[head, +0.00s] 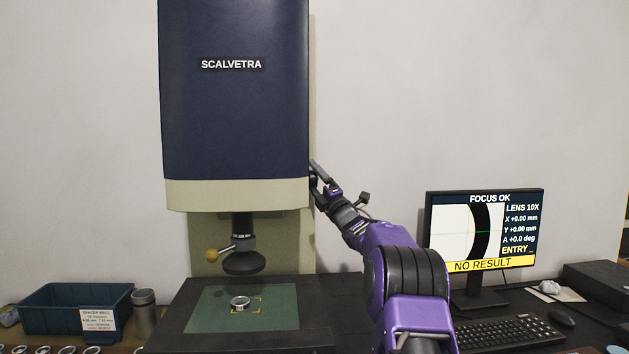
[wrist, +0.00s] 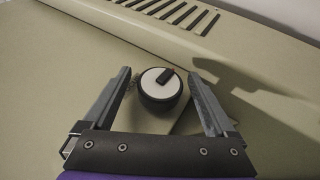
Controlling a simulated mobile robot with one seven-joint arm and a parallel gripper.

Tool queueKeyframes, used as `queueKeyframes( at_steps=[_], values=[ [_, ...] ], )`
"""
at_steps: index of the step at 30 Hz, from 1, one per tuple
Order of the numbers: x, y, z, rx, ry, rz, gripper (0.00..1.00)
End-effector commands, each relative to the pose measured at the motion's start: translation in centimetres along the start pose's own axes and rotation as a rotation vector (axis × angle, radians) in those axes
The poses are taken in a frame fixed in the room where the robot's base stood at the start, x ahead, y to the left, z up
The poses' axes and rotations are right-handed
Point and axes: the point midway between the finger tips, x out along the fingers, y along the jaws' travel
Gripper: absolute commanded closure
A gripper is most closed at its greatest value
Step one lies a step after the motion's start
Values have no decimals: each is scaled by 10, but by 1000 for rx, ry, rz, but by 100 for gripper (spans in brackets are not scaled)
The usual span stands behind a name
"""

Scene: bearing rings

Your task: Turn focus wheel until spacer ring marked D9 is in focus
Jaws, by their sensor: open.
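The focus wheel (wrist: 161,92), a dark knob with a white face and a black bar, sits on the beige side of the measuring machine in the wrist view. My gripper (wrist: 159,76) is open, with one finger on each side of the wheel and gaps showing between. In the head view my gripper (head: 320,180) is at the right side of the machine head. A metal spacer ring (head: 240,303) lies on the stage glass under the lens; its marking is too small to read. The monitor (head: 484,230) reads FOCUS OK, LENS 10X and NO RESULT, and shows a sharp-edged dark arc.
The lens (head: 243,262) hangs above the stage glass (head: 205,320). A blue bin (head: 73,310) with a label and a metal cup (head: 144,312) stand at left, near several rings. A keyboard (head: 507,332) and mouse (head: 561,318) lie at right. Vent slots (wrist: 170,12) show beyond the wheel.

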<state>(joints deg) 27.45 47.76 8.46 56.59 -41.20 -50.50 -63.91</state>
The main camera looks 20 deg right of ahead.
Motion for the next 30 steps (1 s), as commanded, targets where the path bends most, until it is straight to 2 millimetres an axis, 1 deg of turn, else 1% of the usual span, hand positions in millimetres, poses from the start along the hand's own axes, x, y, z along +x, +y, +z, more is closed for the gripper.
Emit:
queueKeyframes(
  at_steps=[5,8,11,17,30],
  values=[
    [-4,0,0,1,0,-1,9],
    [-12,0,0,1,0,-2,9],
    [-24,0,0,0,0,-2,9],
    [-58,0,0,1,-1,-2,9],
    [-144,0,0,0,-2,-3,9]
  ],
)
